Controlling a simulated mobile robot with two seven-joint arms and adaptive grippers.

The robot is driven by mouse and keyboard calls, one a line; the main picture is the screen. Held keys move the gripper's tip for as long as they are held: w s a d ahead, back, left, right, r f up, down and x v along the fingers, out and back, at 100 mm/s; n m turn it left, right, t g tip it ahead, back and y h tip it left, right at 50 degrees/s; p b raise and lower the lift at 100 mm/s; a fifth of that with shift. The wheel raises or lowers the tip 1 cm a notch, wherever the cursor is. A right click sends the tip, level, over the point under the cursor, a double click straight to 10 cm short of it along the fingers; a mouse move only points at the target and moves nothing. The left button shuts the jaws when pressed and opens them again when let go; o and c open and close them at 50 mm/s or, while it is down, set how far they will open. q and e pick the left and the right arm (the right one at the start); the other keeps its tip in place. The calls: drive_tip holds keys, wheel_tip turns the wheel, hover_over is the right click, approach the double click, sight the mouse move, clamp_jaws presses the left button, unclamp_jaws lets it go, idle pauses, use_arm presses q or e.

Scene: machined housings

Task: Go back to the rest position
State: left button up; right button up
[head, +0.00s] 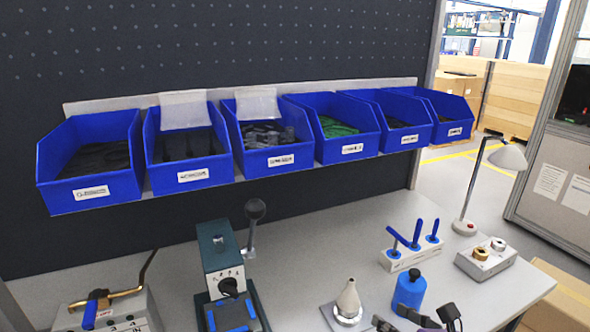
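Dark finger parts of a gripper, which I take to be my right gripper (418,320), show at the bottom edge, right of centre. They are just in front of a blue bottle with a black cap (411,288). The lower part is cut off by the frame, so I cannot tell whether it is open or shut, or whether it touches the bottle. My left gripper is not in view.
Several blue bins (90,185) hang above the grey bench (330,240). On it stand a teal lever press (220,250), a cone-shaped nozzle (348,300), a blue-handled tool holder (412,255), a lamp (465,226), a knobbed block (487,262) and a valve fixture (110,310).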

drive_tip(key=s+d+f+m+g+h, duration=0.1)
drive_tip(key=s+f+m+g+h, duration=0.15)
drive_tip(key=s+f+m, duration=0.55)
drive_tip(key=s+f+m+g+h, duration=0.1)
drive_tip(key=s+f+m+g, duration=0.3)
drive_tip(key=s+m, duration=0.9)
drive_tip(key=s+d+f+m+g+h, duration=0.1)
drive_tip(key=s+f+m+g, duration=0.2)
drive_tip(key=s+f+m, duration=0.7)
drive_tip(key=w+a+f+m+t+y, duration=0.1)
drive_tip(key=w+a+f+m+t, duration=0.2)
drive_tip(key=w+f+t, duration=0.3)
drive_tip(key=w+a+f, duration=0.1)
drive_tip(key=w, duration=0.3)
drive_tip(key=shift+a+f, duration=0.25)
drive_tip(key=shift+f, duration=0.15)
